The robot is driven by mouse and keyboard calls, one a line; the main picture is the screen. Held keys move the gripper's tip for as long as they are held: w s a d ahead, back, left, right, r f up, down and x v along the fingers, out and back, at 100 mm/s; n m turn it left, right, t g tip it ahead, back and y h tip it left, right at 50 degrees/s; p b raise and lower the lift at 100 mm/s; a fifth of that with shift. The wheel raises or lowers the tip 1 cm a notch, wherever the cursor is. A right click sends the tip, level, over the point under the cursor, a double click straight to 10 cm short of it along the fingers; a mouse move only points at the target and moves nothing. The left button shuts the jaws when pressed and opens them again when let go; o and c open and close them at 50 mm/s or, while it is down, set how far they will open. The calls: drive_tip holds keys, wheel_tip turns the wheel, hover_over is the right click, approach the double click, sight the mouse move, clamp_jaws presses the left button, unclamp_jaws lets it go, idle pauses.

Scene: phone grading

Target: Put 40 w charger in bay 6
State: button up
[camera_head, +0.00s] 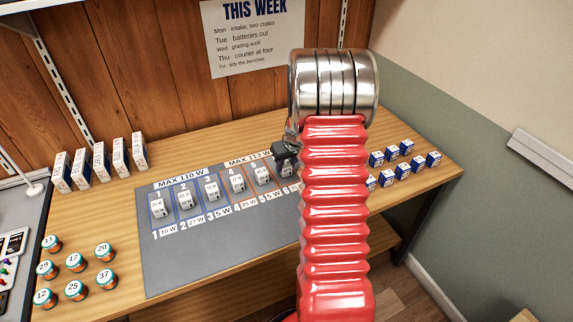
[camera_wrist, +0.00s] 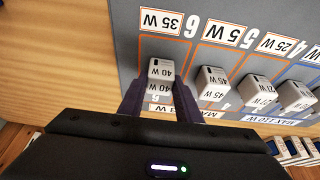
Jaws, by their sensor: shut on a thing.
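The white 40 W charger (camera_wrist: 160,72) is between the two dark fingers of my gripper (camera_wrist: 158,88) in the wrist view. The gripper is shut on it. The charger shows within the orange outline of bay 6 (camera_wrist: 190,27), beside a 35 W label (camera_wrist: 162,22). I cannot tell whether its underside touches the mat.
Bays 1 to 5 each hold a white charger, with a 45 W charger (camera_wrist: 212,82) in bay 5 close beside my gripper. Blue-and-white boxes (camera_head: 391,153) stand at right. White boxes (camera_head: 101,160) and numbered jars (camera_head: 74,262) are at left. Bare wood (camera_wrist: 60,60) lies beyond bay 6.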

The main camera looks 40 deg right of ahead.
drive_tip(key=shift+f, duration=0.1)
drive_tip(key=o, duration=1.1)
drive_tip(key=v, duration=1.2)
drive_tip(key=shift+s, duration=0.1)
